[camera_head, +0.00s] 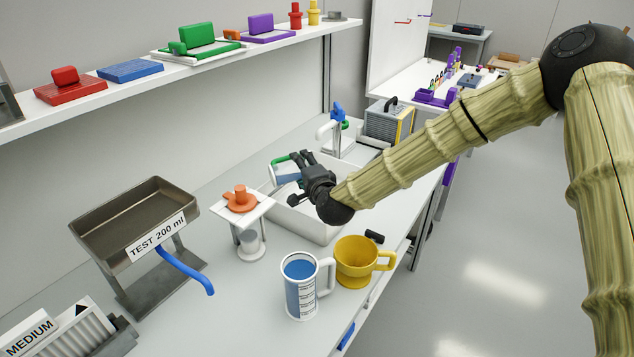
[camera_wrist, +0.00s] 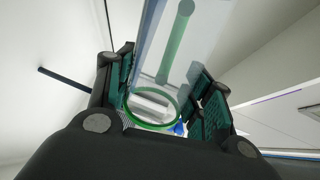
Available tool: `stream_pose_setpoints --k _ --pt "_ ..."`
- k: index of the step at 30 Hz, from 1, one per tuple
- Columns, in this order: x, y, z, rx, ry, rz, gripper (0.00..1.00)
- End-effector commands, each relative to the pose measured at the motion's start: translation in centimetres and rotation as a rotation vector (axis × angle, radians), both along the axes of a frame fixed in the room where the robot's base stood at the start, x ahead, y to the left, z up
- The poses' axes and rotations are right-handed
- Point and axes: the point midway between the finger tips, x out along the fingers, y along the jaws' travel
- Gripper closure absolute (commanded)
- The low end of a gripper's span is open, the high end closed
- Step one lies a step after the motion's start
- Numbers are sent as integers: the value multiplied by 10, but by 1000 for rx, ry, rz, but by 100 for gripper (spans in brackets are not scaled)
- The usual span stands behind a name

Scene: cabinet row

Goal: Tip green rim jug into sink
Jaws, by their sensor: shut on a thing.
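The green rim jug (camera_head: 286,178) is held at the sink's back left corner in the head view. It looks clear or pale blue, with green edging. In the wrist view its clear wall (camera_wrist: 205,30) rises between the fingers, with a green bar along it and a green rim ring at the lower end. My gripper (camera_head: 300,160) is shut on the jug; its two fingers also flank it in the wrist view (camera_wrist: 165,92). The jug appears tilted, and my gripper partly hides it. The white sink (camera_head: 318,232) lies below. I cannot tell whether liquid remains inside.
A white tap (camera_head: 328,130) with a blue top stands behind the sink. A small stand with an orange piece (camera_head: 241,200) is at its left. A white mug with blue contents (camera_head: 300,285) and a yellow mug (camera_head: 355,262) stand in front. A steel tray (camera_head: 135,215) is farther left.

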Motion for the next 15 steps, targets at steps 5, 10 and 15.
stream_pose_setpoints --k 5,10,15 --pt "0 1 1 19 7 1 77" --pt "0 1 1 37 15 1 77" --pt "0 0 2 54 22 1 77"
